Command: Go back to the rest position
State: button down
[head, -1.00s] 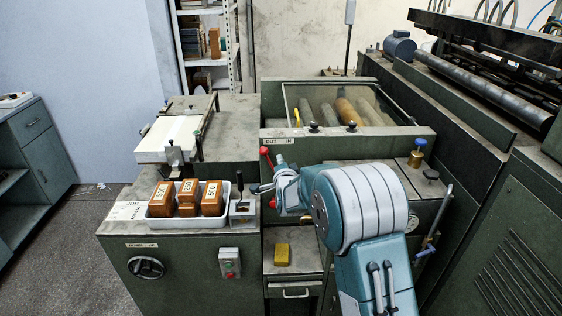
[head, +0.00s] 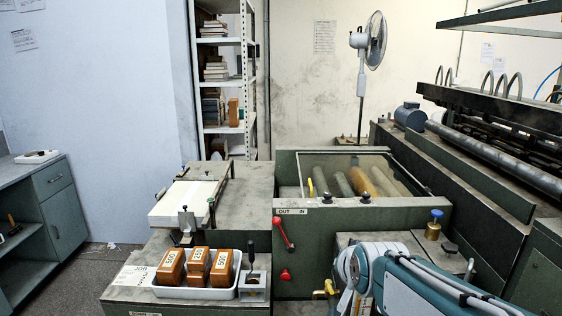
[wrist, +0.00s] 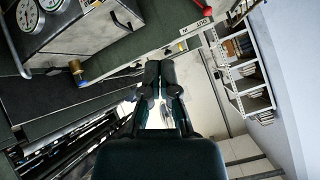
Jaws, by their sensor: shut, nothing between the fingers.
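My gripper (wrist: 160,82) shows in the wrist view, its two dark fingers together with nothing between them. It points out over the green machine toward the back wall and touches nothing that I can see. In the head view my teal and white arm is folded low at the bottom right, and the gripper itself cannot be made out there.
A white tray (head: 195,293) with several numbered brown blocks (head: 197,262) stands at the front left. A red-knobbed lever (head: 283,233) is on the green machine front. A shelf rack (head: 221,75) and a fan (head: 374,45) stand at the back.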

jog(key=s+d+f+n+g, duration=0.1)
jog(key=s+n+g, duration=0.1)
jog(key=s, duration=0.9)
jog(key=s+d+f+n+g, duration=0.2)
jog(key=s, duration=0.8)
jog(key=shift+s+d+f+g+h, duration=0.15)
jog(key=shift+s+f+g+h, duration=0.15)
jog(key=shift+s+h, duration=0.1)
jog(key=c, duration=1.3)
grip_release()
jog(key=shift+c, duration=0.2)
